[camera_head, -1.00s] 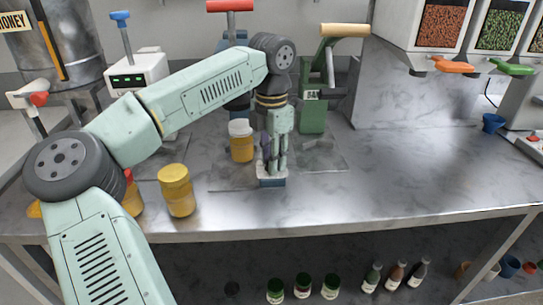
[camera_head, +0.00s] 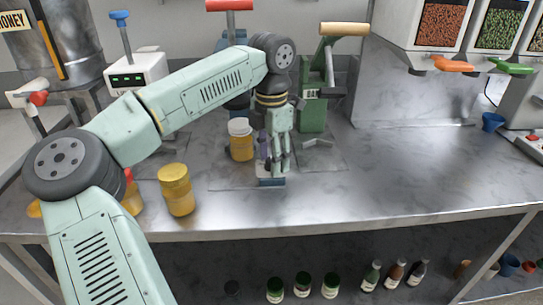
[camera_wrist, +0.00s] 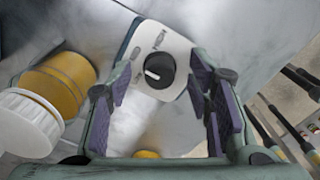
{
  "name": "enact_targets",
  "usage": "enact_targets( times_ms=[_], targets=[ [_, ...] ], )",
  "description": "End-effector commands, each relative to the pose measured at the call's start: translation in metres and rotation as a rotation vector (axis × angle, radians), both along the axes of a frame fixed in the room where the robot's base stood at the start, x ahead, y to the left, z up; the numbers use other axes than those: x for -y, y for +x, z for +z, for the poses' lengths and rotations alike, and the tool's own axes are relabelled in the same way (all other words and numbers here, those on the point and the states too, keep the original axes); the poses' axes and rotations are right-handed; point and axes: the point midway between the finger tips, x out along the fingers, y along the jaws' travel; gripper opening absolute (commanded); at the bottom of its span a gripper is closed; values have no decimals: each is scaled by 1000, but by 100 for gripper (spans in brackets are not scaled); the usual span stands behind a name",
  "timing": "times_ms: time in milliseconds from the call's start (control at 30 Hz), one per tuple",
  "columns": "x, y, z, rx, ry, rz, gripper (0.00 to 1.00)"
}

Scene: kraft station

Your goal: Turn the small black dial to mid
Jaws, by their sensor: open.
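The small black dial (camera_wrist: 159,70) sits on the white face of a small box (camera_wrist: 176,45) in the wrist view. Its white pointer mark aims left and slightly down in that picture; small labels beside it are too blurred to read surely. In the head view the box (camera_head: 271,182) stands near the bench's front edge, its dial hidden. My gripper (camera_wrist: 162,98) is open, its purple-padded fingers to the left and right of the dial and apart from it. In the head view my gripper (camera_head: 279,166) is just above the box.
An orange jar with a white lid (camera_head: 241,140) stands close behind and left of my gripper. A yellow jar (camera_head: 177,190) is farther left. A green press (camera_head: 313,112) stands behind. The bench (camera_head: 420,170) is clear to the right.

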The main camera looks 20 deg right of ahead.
Motion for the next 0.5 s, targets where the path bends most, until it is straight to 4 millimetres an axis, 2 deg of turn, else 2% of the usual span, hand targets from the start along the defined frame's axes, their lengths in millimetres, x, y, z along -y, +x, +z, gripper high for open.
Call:
enact_targets(
  times_ms=[267,367,500],
  targets=[
    [0,0,5,2,0,1,47],
    [0,1,18,2,0,1,47],
    [0,1,48,4,-1,2,47]
  ],
)
